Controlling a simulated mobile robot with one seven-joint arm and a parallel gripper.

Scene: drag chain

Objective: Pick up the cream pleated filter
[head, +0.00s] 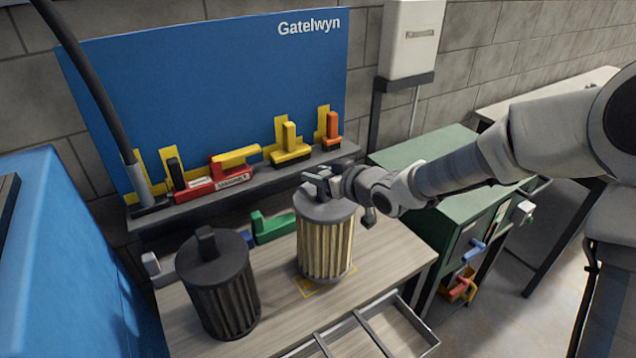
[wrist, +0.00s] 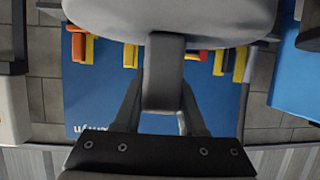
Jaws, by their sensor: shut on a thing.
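The cream pleated filter (head: 325,245) stands upright at the right part of the wooden bench, with a grey lid and a tab handle on top. Its base is over a yellow outlined square on the bench; I cannot tell whether it touches the bench. My gripper (head: 318,183) reaches in from the right and is shut on the tab. In the wrist view the grey lid (wrist: 175,18) fills the top and the tab (wrist: 165,75) sits between the two fingers of my gripper (wrist: 162,112).
A dark pleated filter (head: 220,285) stands to the left on the bench (head: 280,318). A green block (head: 272,228) lies behind, and a shelf with red, yellow and orange tools (head: 215,180) runs along the blue board. A divided metal tray (head: 365,335) is at the front; green cabinet (head: 425,155) right.

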